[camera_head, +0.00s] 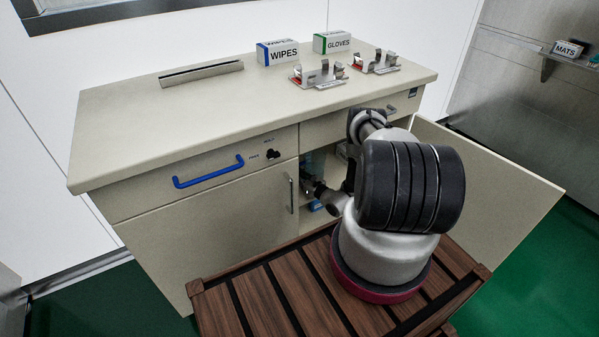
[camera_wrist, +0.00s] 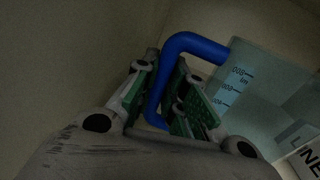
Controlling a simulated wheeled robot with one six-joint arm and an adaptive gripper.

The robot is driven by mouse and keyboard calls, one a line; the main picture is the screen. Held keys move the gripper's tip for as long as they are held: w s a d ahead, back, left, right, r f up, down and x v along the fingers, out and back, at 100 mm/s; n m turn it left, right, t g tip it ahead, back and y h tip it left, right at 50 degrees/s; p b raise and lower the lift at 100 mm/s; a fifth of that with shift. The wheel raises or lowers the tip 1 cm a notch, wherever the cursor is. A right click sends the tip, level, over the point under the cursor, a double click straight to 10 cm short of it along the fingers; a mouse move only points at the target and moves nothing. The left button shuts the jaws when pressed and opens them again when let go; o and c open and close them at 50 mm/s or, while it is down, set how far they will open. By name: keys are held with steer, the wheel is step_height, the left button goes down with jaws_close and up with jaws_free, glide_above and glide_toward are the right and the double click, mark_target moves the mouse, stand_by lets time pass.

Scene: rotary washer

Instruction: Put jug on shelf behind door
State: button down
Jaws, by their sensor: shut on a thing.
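The jug (camera_wrist: 248,88) is a translucent bluish vessel with printed volume marks and a blue handle (camera_wrist: 192,44). It fills the right of the wrist view, and the frame cuts off part of it. My gripper (camera_wrist: 168,98) is shut on the blue handle, with its green-padded fingers on either side. In the head view a pale bluish part of the jug (camera_head: 317,160) shows inside the cabinet opening, mostly hidden by my arm. The cabinet door (camera_head: 490,172) on the right stands open. The shelf inside is mostly hidden, so I cannot tell whether the jug touches it.
A box with partly visible lettering (camera_wrist: 305,158) is close to the jug. The left cabinet door (camera_head: 215,215) is shut, below a drawer with a blue handle (camera_head: 208,172). The counter holds a wipes box (camera_head: 278,53), a gloves box (camera_head: 332,42) and metal fixtures (camera_head: 318,75).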

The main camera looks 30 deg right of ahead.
steer(key=c, duration=1.5)
jaws_free()
steer(key=shift+r, duration=0.15)
steer(key=v, duration=1.2)
